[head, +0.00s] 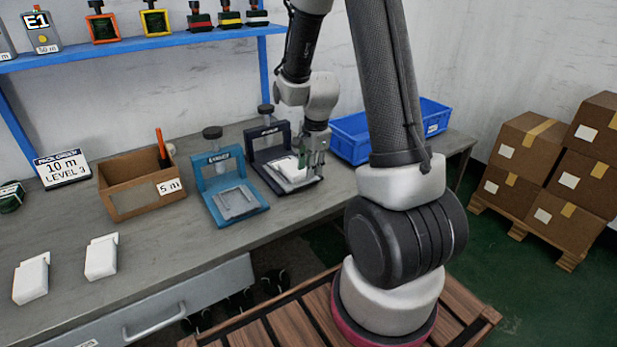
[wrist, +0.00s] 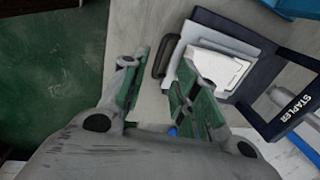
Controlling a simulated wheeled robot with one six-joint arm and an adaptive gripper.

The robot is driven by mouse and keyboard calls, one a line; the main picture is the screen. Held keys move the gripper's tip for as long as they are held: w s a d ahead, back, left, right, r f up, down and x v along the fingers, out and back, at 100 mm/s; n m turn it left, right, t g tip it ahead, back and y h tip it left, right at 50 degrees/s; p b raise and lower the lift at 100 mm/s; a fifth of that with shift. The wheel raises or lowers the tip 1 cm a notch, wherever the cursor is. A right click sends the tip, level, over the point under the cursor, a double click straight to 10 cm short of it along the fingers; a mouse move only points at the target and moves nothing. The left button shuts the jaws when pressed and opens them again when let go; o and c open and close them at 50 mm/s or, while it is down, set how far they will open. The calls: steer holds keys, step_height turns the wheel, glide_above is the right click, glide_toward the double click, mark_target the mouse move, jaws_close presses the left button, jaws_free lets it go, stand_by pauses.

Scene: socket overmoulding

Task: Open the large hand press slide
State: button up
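The dark navy hand press (head: 258,160) stands on the bench, right of a smaller-looking teal press (head: 214,184). In the wrist view its dark frame (wrist: 243,38) bears the word STAPLER. A light slide plate (wrist: 177,42) with a white piece (wrist: 222,68) on it sticks out of the frame. A dark loop handle (wrist: 158,62) is at the plate's outer edge. My gripper (head: 315,160) is over the front right of the dark press. In the wrist view my gripper (wrist: 160,68) is open, with the handle showing between its fingertips. I cannot tell whether they touch it.
A blue bin (head: 350,140) stands close behind and right of my gripper. A cardboard box (head: 130,205) and two white parts (head: 31,279) are on the bench at left. A blue shelf (head: 150,44) runs above. Stacked cartons (head: 520,150) stand at right.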

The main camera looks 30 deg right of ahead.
steer(key=r, duration=0.3)
steer(key=s+r, duration=0.1)
steer(key=r, duration=0.1)
steer(key=shift+r, duration=0.4)
steer(key=s+a+r+n+t, duration=0.1)
steer(key=s+a+r+n, duration=0.1)
steer(key=s+r+n, duration=0.6)
steer(key=s+a+r+n+t, duration=0.1)
steer(key=s+a+r+n, duration=0.1)
steer(key=s+r+n, duration=0.7)
steer(key=s, duration=0.4)
steer(key=shift+s+a+r, duration=0.25)
steer(key=shift+s+r, duration=0.15)
